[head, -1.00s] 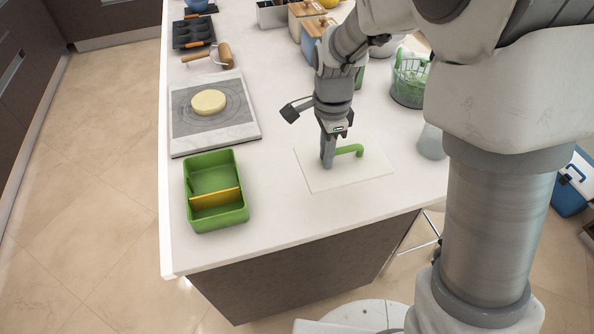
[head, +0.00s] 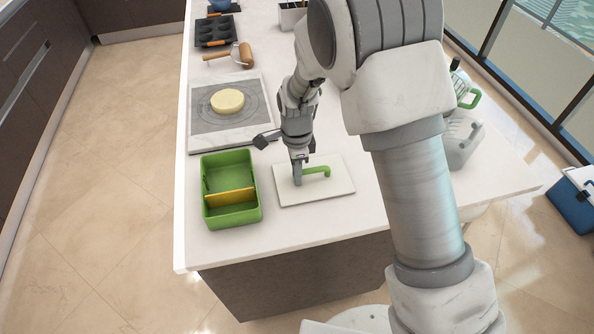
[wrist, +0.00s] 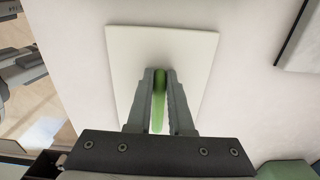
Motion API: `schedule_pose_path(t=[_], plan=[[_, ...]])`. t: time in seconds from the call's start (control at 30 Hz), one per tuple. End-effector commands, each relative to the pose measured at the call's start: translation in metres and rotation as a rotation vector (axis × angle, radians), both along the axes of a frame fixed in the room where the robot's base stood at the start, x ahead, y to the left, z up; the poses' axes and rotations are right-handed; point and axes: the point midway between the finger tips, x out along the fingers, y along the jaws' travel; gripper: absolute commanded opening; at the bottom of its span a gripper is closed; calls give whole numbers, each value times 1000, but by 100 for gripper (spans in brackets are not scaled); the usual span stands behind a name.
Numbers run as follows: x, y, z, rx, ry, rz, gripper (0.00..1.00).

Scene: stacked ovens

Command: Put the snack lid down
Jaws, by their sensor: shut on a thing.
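The snack lid (head: 338,187) is a flat white panel with a green handle (head: 318,171). It is level, just right of the green snack box (head: 206,213), at the near part of the white counter. My gripper (head: 298,181) points down and is shut on the handle's left part. In the wrist view, the fingers (wrist: 160,75) flank the green handle (wrist: 158,112), with the white lid (wrist: 125,50) around them. I cannot tell whether the lid touches the counter. The green box is open, with a yellow divider across it.
A marble board (head: 205,145) with round dough (head: 228,101) lies behind the box. A rolling pin (head: 242,55) and dark muffin tin (head: 215,30) are farther back. The counter's front edge (head: 290,246) is close. White counter is clear right of the lid.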

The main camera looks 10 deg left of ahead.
Motion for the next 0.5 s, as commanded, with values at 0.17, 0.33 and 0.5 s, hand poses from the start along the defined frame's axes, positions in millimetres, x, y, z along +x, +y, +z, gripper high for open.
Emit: schedule_pose_path(t=[0.17, 0.33, 0.5], plan=[[0, 0, 1, 1, -2, 0, 0], [0, 0, -3, 0, -1, 0, 21], [0, 0, -2, 0, -1, 0, 49]])
